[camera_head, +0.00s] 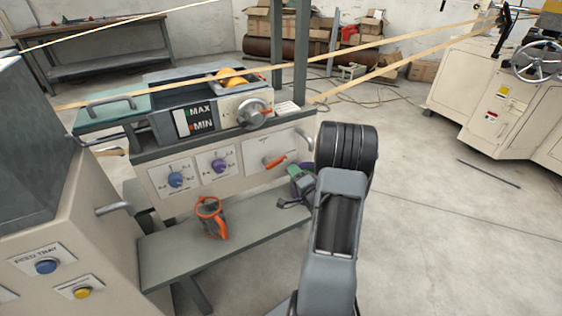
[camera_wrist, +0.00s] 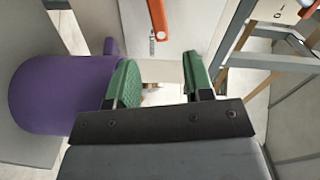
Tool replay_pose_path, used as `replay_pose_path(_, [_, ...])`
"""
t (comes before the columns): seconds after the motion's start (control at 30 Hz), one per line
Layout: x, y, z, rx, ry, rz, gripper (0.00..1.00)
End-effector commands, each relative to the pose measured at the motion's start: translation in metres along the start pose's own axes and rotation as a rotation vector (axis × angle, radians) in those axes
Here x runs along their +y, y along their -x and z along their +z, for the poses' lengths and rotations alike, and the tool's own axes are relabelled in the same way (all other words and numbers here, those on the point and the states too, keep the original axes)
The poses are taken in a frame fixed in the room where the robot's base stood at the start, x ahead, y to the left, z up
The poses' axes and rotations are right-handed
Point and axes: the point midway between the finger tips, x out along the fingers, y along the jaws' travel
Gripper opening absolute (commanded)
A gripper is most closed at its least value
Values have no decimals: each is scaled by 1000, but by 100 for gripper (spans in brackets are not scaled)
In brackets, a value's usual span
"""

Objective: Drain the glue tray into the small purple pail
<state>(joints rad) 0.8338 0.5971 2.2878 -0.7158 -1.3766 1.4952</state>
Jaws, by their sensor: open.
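The glue tray (camera_head: 200,92) is set in the top of the machine, with a MAX/MIN gauge (camera_head: 195,121) on its front. An orange lever (camera_head: 275,161) is on the front panel below it; it also shows at the top of the wrist view (camera_wrist: 158,14). The purple pail (camera_wrist: 62,95) fills the left of the wrist view, beside one finger; contact cannot be told. In the head view my arm and gripper largely hide that spot. My gripper (camera_wrist: 158,80) is open with green pads, nothing visible between them, facing the panel near the lever.
Blue (camera_head: 176,180) and purple (camera_head: 218,166) knobs are on the panel. A grey frame (camera_wrist: 240,35) is at right in the wrist view. The floor at right is mostly open.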

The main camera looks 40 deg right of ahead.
Motion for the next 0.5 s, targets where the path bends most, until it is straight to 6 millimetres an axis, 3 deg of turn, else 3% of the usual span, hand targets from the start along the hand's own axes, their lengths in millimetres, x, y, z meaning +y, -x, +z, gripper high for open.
replay_pose_path(0.2, [2, -44, 2, -2, 3, -2, 47])
replay_pose_path(0.5, [1, -86, 0, 1, 2, 0, 47])
